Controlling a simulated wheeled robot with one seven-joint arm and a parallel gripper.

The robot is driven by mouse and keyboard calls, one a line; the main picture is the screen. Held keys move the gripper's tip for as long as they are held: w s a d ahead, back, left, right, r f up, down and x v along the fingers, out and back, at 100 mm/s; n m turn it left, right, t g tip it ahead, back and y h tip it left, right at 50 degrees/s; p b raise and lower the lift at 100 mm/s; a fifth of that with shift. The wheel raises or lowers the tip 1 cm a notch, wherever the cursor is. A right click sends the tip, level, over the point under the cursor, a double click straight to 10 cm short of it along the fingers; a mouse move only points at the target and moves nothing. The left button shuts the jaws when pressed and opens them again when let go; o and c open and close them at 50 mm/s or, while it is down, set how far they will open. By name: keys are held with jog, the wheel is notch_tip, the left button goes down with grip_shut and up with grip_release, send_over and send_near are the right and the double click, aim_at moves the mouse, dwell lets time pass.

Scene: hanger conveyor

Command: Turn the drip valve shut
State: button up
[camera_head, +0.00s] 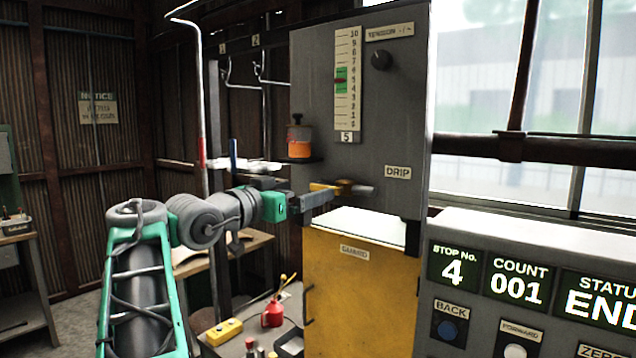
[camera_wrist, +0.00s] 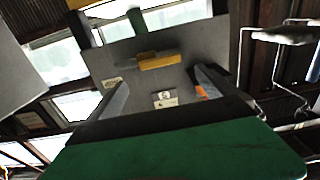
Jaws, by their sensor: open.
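The drip valve's yellow handle (camera_head: 328,186) sticks out level from the grey panel, with a grey metal stub at its right. The DRIP label (camera_head: 398,172) is up and to its right. The handle also shows in the wrist view (camera_wrist: 158,61), near the top middle. My gripper (camera_head: 322,196) is right by the handle, on its near side. In the wrist view my gripper (camera_wrist: 160,78) is open, its fingers apart on either side, and the handle lies just beyond the gap between them. I see no contact, and the head view does not show the exact distance.
The grey panel (camera_head: 400,110) carries a scale and a knob. An orange-and-dark cup (camera_head: 299,142) stands on a small shelf left of it. A yellow guard box (camera_head: 350,295) is below, a control console (camera_head: 540,280) at right, and hanger hooks (camera_head: 262,90) behind.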

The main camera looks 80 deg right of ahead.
aim_at(323, 186)
jog(key=p+x, duration=0.1)
jog(key=x, duration=0.4)
jog(key=shift+p, duration=0.3)
jog(key=shift+s+d+f, duration=0.1)
jog(key=shift+s+d, duration=0.05)
jog(key=shift+d, duration=0.4)
jog(key=shift+c, duration=0.5)
jog(key=c, duration=2)
